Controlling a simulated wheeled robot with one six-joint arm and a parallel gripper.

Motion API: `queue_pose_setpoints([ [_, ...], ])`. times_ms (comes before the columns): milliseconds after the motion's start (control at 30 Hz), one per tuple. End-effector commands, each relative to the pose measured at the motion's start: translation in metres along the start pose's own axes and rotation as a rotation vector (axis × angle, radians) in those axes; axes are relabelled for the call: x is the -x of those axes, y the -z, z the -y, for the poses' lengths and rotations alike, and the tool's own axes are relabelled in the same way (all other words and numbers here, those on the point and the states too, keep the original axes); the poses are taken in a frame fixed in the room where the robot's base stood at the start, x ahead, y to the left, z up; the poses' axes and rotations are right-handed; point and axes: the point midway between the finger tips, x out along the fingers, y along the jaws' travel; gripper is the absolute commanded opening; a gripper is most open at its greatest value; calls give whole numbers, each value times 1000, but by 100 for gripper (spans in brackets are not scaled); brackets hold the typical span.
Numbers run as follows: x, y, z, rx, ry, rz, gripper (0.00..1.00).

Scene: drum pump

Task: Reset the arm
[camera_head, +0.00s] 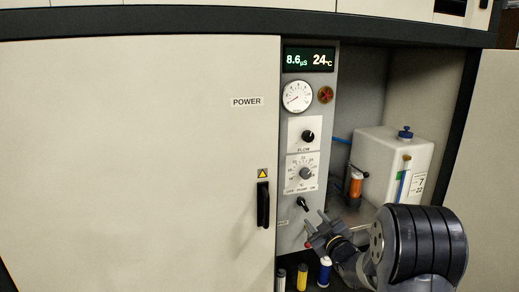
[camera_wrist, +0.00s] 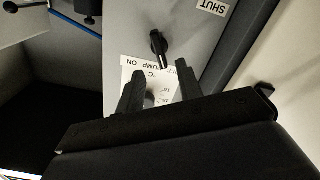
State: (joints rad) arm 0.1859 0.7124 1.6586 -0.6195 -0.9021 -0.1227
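My gripper (camera_head: 314,220) is at the lower right of the grey control panel (camera_head: 292,128) in the head view, below and right of the black toggle lever (camera_head: 303,203). In the wrist view my gripper (camera_wrist: 161,74) shows two dark fingers standing apart with nothing held between them. A round knob (camera_wrist: 150,99) is partly visible behind the fingers, and the panel lettering is upside down. Whether any finger touches the panel cannot be told.
A closed cabinet door (camera_head: 130,150) with a black handle (camera_head: 263,204) is left of the panel. Small cylinders, including a yellow one (camera_head: 302,277), stand below the panel.

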Motion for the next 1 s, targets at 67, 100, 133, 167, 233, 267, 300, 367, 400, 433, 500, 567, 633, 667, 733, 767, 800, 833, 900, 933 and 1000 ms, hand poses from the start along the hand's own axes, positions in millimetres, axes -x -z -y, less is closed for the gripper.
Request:
queue_pose_setpoints([
  [67,-14,-1,1,1,1,-2,35],
  [100,-21,-1,1,1,0,-2,35],
  [133,-26,-1,1,1,0,-2,35],
  [167,-31,-1,1,1,0,-2,35],
  [233,-42,-1,1,0,0,-2,35],
  [267,-47,-1,1,0,0,-2,35],
  [300,-53,-1,1,0,0,-1,35],
  [367,-62,-2,1,1,0,-1,35],
  [400,-68,-1,1,1,0,-1,35],
  [433,-72,-1,1,0,0,-2,35],
  [500,-81,0,0,-7,0,0,35],
  [567,-79,4,-3,-60,0,3,35],
  [633,-78,4,-3,-114,1,2,35],
  [667,-78,4,-3,-138,1,2,35],
  [733,-78,4,-3,-190,0,3,35],
  [767,-78,4,-3,-214,0,3,35],
  [800,-78,4,-3,-244,0,3,35],
  [833,-78,4,-3,-265,0,3,35],
  [900,-78,4,-3,-316,0,3,35],
  [933,-78,4,-3,-338,0,3,35],
  [1000,-78,4,-3,-387,0,2,35],
])
